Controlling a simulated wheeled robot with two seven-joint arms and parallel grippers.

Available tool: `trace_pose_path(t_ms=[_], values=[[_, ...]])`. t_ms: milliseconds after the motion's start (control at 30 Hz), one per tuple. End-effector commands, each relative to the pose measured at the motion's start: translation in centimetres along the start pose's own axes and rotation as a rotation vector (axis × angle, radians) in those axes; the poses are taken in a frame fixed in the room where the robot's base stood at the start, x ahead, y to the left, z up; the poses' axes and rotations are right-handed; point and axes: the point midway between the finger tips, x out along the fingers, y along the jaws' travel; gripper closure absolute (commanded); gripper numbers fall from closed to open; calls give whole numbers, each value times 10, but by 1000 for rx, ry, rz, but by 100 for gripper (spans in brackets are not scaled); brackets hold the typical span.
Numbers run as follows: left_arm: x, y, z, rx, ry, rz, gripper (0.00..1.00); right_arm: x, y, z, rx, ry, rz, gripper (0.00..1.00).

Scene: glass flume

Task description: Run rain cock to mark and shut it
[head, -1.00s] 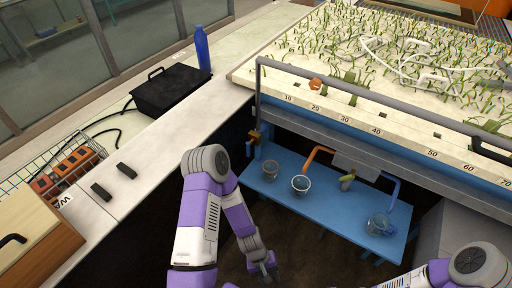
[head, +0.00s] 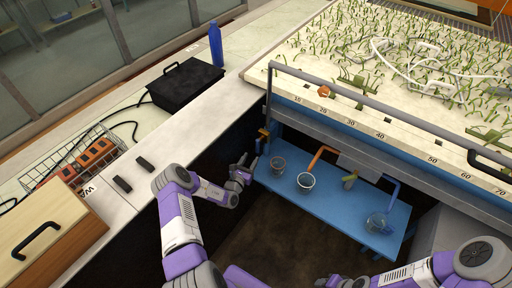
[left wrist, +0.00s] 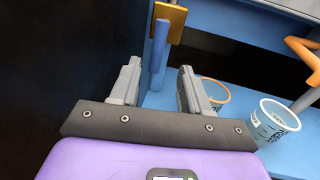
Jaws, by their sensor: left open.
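An orange plate with a blue bar below it (head: 263,135) sits at the left front corner of the flume; I cannot tell whether it is the rain cock. In the left wrist view the blue bar (left wrist: 159,52) stands beyond the gap between my fingers. My left gripper (head: 243,167) is open and empty, just left of the bar and apart from it. The wrist view shows both fingers (left wrist: 160,88). A clear cup (head: 277,165) and a marked white cup (head: 306,182) stand on the blue shelf. My right gripper (head: 338,281) is at the bottom edge, its jaws unclear.
The blue shelf (head: 338,212) also carries a blue jug (head: 378,223) under a blue pipe (head: 392,187). A grey rail (head: 385,115) runs along the planted bed.

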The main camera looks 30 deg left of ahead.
Motion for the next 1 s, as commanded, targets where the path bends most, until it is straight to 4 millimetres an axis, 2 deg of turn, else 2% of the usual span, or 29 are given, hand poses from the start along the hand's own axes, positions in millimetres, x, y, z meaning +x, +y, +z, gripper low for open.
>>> trace_pose_path(t_ms=[333,500,867,1000], values=[[49,2,-1,-1,-6,10,54,12,4,0,0,0,0,57],[67,2,-1,-2,-4,10,54,16,6,-1,0,0,0,57],[74,3,0,-3,-2,9,54,16,6,-1,0,0,0,57],[74,3,0,-3,-2,9,72,16,6,-1,0,0,0,57]])
